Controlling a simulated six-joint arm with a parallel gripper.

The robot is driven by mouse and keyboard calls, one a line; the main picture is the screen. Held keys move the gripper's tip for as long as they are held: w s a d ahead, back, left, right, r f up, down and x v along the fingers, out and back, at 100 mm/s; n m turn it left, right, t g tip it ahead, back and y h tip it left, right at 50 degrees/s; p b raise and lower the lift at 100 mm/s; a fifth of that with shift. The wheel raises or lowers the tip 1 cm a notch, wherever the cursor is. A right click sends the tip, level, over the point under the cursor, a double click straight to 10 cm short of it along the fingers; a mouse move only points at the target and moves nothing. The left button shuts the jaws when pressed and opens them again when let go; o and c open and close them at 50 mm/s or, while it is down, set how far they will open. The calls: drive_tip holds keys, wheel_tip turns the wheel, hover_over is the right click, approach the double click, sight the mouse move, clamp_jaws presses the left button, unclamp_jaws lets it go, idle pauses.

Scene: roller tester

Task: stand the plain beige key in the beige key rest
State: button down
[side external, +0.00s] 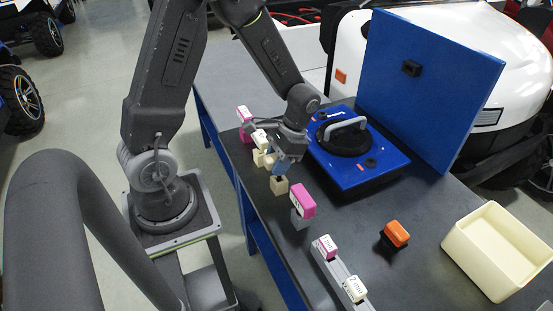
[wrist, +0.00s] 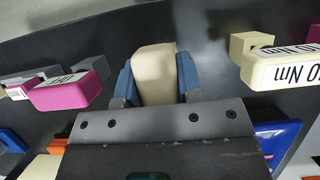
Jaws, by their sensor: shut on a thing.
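The plain beige key (wrist: 154,72) is between the two blue fingertips of my gripper (wrist: 158,80) in the wrist view, and the jaws are shut on it. In the side view my gripper (side external: 280,166) points down over the table, in the row between the labelled beige key and a pink key. A beige block (side external: 279,186) shows right below the fingertips. I cannot tell whether this block is the beige key rest, the lower part of the key, or both. The fingers hide the contact there.
A labelled beige key (wrist: 283,68) and a pink key (wrist: 66,92) flank my gripper closely. A blue tester with a black disc (side external: 345,137) and an upright blue panel (side external: 430,85) stand behind. An orange button (side external: 396,233), a grey rail (side external: 335,268) and a cream bin (side external: 500,250) are nearer.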

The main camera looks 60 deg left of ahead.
drive_tip(key=shift+f, duration=0.3)
drive_tip(key=shift+f, duration=0.45)
drive_tip(key=c, duration=0.7)
unclamp_jaws()
drive_tip(key=v, duration=1.3)
drive_tip(key=s+d+r+t, duration=0.8)
drive_tip(key=s+r+t, duration=0.2)
drive_tip(key=s+r, duration=0.1)
drive_tip(key=shift+s, duration=0.55)
